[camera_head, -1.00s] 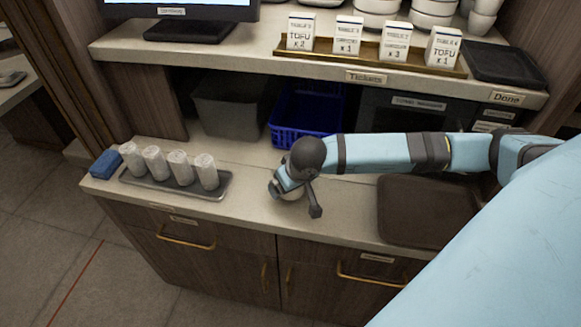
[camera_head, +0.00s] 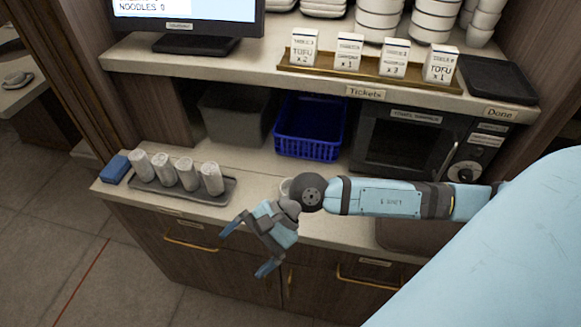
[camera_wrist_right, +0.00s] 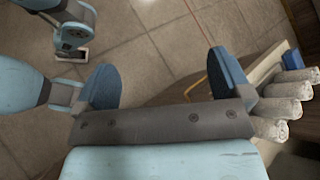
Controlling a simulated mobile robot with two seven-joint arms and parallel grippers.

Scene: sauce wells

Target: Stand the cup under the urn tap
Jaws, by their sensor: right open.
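My right gripper (camera_head: 250,245) is open and empty. It hangs past the front edge of the lower counter with its fingers spread, above the drawers. No urn or tap can be made out.
A dark tray (camera_head: 218,197) with several white rolls (camera_head: 187,175) and a blue block (camera_head: 115,169) are at the counter's left. A blue basket (camera_head: 312,148), a grey bin (camera_head: 232,128) and a microwave (camera_head: 402,145) stand behind. A ticket shelf (camera_head: 270,70) overhangs them.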

